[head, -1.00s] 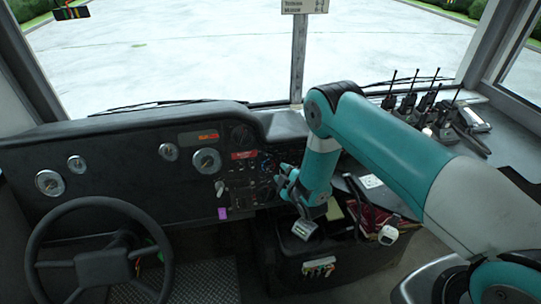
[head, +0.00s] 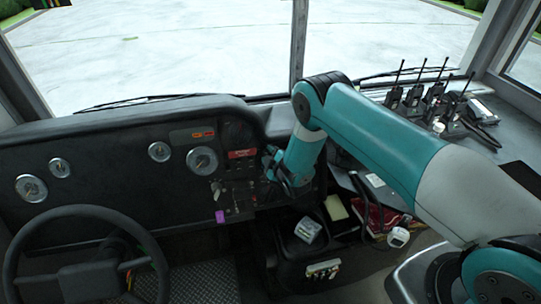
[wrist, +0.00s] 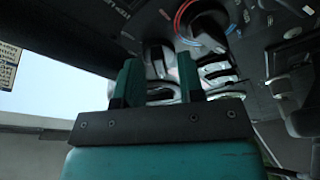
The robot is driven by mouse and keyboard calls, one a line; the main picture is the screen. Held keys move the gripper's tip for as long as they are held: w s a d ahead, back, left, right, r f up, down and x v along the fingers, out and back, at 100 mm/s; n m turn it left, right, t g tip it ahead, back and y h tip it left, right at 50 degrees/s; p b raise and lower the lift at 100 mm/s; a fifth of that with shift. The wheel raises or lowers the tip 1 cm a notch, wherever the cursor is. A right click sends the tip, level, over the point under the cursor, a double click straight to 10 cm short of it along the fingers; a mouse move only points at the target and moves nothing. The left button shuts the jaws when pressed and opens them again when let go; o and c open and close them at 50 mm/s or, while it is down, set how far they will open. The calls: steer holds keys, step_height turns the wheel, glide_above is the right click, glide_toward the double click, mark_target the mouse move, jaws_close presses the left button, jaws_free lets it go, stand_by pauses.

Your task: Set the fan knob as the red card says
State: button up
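A small red card (head: 242,154) is on the dashboard's centre panel in the head view; its writing is too small to read. My gripper (head: 272,164) is at the right end of this panel, and its fingertips are hard to make out there. In the wrist view my gripper (wrist: 160,78) has its two green fingers apart, with dark and silvery shapes between and beyond them. A round black knob (wrist: 207,24) with a red and blue arc sits beyond the right finger. I cannot tell which control is the fan knob.
The steering wheel (head: 88,262) is at the left. Several black radios (head: 436,95) stand on the right ledge. Below my arm are a grey box-like item (head: 308,229) and a red item (head: 376,217). A purple tag (head: 220,216) hangs below the panel.

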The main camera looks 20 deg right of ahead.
jaws_close()
steer(key=shift+f+m+b, duration=0.15)
steer(key=shift+m+b, duration=0.25)
steer(key=shift+b, duration=0.15)
steer(key=m+b, duration=0.1)
steer(key=b, duration=0.1)
steer(key=m+b, duration=0.1)
steer(key=b, duration=0.1)
steer(key=shift+a+f+m+t, duration=0.1)
steer(key=shift+f+m+t, duration=0.2)
steer(key=m+h+b, duration=0.1)
steer(key=m+b, duration=0.1)
steer(key=b, duration=0.3)
steer(key=shift+f+m+t, duration=0.15)
steer(key=shift+m+t, duration=0.15)
steer(key=m+b, duration=0.2)
steer(key=b, duration=0.3)
steer(key=shift+h, duration=0.4)
steer(key=m+b, duration=0.2)
steer(key=b, duration=0.1)
steer(key=shift+r, duration=0.35)
steer(key=shift+r+h, duration=0.1)
steer(key=shift+h, duration=0.2)
